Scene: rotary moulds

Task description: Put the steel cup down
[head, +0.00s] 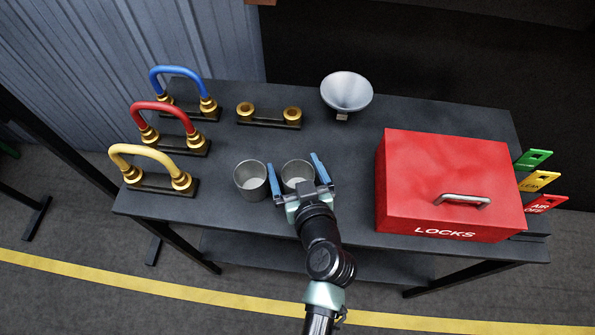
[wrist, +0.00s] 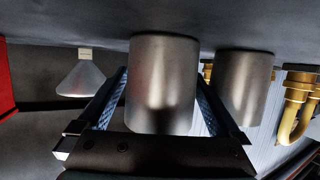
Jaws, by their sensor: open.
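Two grey steel cups stand upright on the dark table (head: 330,215) near its front edge. The right cup (head: 297,172) is between the two blue-padded fingers of my gripper (head: 294,164). The fingers are spread, one on each side of it. In the wrist view, which is upside down, this cup (wrist: 163,85) fills the space between the fingers, its base at the tabletop. Whether either finger touches it is hard to tell. The left cup (head: 251,180) stands just left of my left finger; it also shows in the wrist view (wrist: 245,88).
A red LOCKS box (head: 420,170) stands to the right, with coloured tags beside it. Blue (head: 180,72), red (head: 160,107) and yellow (head: 150,152) hoses on brass fittings stand left. A bare fitting block (head: 268,116) and funnel (head: 347,91) are behind. The table between is clear.

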